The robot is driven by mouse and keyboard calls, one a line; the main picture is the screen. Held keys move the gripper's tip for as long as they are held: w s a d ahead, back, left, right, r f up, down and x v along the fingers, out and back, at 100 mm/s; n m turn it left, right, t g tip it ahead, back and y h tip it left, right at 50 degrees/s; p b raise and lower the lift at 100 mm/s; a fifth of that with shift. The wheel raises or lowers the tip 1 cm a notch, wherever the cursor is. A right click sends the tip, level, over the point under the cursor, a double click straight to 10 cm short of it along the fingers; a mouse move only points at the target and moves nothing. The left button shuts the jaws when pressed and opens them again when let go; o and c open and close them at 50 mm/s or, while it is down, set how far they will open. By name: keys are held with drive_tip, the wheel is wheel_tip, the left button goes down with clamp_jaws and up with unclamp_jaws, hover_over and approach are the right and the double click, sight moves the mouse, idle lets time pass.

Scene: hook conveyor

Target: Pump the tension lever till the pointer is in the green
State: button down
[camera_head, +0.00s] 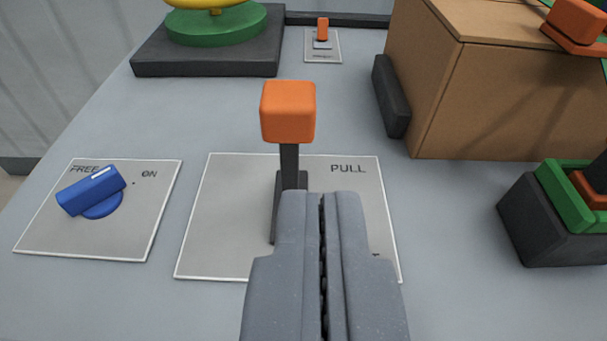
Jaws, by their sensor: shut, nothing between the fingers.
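The lever has an orange block knob (288,112) on a dark stem (289,160). It stands on a pale plate (225,215) marked PULL, in the middle of the view. My gripper (324,196) is shut and empty. It points forward from the bottom of the picture, and its tips are below the knob in the picture, in front of the lower stem and its dark mount. I cannot tell whether they touch. The gripper hides part of the mount and plate. No pointer or green gauge zone can be made out for certain.
A blue knob (91,190) sits on a plate marked FREE and ON at left. A brown box (520,90) stands at right. A dark block with green and orange parts (545,225) is at lower right. A small orange switch (322,30) and a green disc (218,28) are behind.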

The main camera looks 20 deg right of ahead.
drive_tip(key=s+a+f+t+b, duration=0.3)
drive_tip(key=s+f+b, duration=0.2)
drive_tip(key=b, duration=0.6)
drive_tip(key=shift+s+h+b, duration=0.25)
drive_tip(key=shift+h+b, duration=0.05)
drive_tip(key=b, duration=0.3)
approach(290, 132)
drive_tip(key=x, duration=0.5)
drive_tip(key=shift+w+d+f, duration=0.1)
drive_tip(key=shift+w+f, duration=0.05)
drive_tip(key=shift+f, duration=0.05)
drive_tip(key=shift+w+d+r, duration=0.15)
drive_tip(key=shift+w+d, duration=0.05)
drive_tip(key=shift+w, duration=0.5)
